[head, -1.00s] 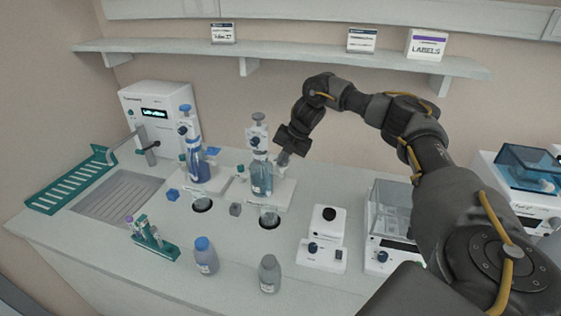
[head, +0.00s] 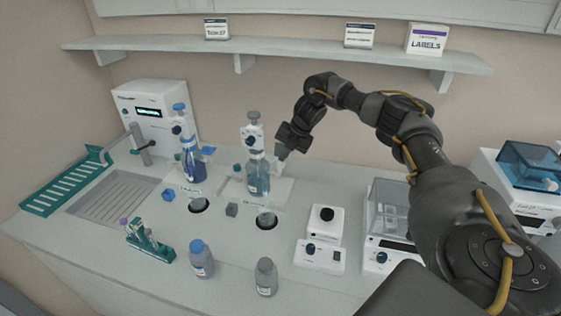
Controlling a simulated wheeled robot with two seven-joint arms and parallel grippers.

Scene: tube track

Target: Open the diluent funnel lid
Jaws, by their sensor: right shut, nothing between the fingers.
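Two bottle-top dispensers stand on white bases at the back of the bench: one with blue parts (head: 190,160) on the left, one with a grey top (head: 257,172) on the right. A small blue flap (head: 208,150) shows beside the blue one. A diluent funnel lid cannot be made out clearly; the area just right of the grey-topped dispenser is partly hidden by my gripper. My right gripper (head: 281,153) is shut and empty, pointing down close beside that dispenser; whether it touches anything cannot be told. My left gripper is out of view.
Two glass vessels sit in dark-rimmed holes, the right one here (head: 266,220). A blue-capped bottle (head: 201,262) and a grey bottle (head: 266,278) stand in front. A green tube rack (head: 150,243) is left; a white mixer (head: 320,245) and balance (head: 385,220) are right.

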